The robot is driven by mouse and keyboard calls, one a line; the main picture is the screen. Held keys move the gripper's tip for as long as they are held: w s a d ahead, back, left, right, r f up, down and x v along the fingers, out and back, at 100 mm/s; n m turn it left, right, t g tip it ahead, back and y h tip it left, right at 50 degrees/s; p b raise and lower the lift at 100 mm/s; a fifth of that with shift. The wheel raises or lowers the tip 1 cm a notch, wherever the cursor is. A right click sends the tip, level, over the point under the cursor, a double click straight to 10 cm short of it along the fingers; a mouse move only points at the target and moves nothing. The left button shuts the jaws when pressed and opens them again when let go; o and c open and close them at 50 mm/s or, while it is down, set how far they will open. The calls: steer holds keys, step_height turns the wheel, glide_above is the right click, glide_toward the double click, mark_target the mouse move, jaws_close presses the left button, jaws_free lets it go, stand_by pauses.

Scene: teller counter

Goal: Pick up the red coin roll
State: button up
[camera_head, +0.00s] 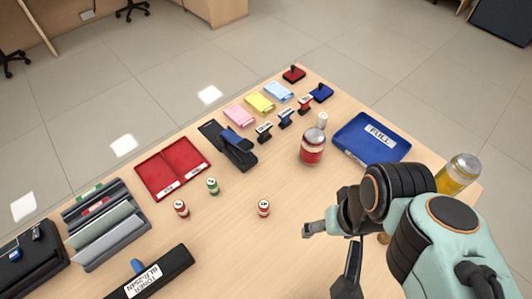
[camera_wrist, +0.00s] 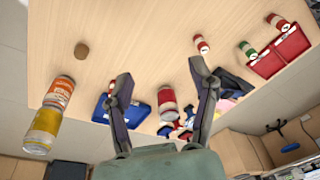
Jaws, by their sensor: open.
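Two small red rolls with white labelled tops stand upright on the counter in the head view: one red roll (camera_head: 181,209) at the left, another red roll (camera_head: 264,207) nearer the middle. A green roll (camera_head: 213,186) stands close to the left one. In the wrist view the middle red roll (camera_wrist: 201,45), the green roll (camera_wrist: 247,50) and the other red roll (camera_wrist: 277,22) show at the upper right. My gripper (camera_wrist: 160,72) is open and empty, its fingers spread apart. In the head view it is to the right of all the rolls, touching none. I cannot read the small labels.
A red tray (camera_head: 172,168) lies behind the rolls, with a black stapler (camera_head: 230,146) beside it. Counter around the middle roll is clear.

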steer(key=w+r+t, duration=0.1)
steer(key=w, duration=0.4)
steer(key=n, duration=0.1)
glide_above(263, 203)
steer(key=w+d, duration=0.3)
steer(key=w, duration=0.1)
step_height(263, 203, down, 13)
steer(key=s+a+f+g, duration=0.1)
steer(key=f, duration=0.1)
steer(key=s+a+f+g, duration=0.1)
steer(key=f, duration=0.2)
steer(key=s+a+f+n, duration=0.1)
steer(key=s+f, duration=0.1)
steer(key=shift+f+g+h, duration=0.3)
steer(key=shift+g+h, duration=0.1)
step_height(263, 203, down, 6)
steer(key=shift+d, duration=0.1)
jaws_close()
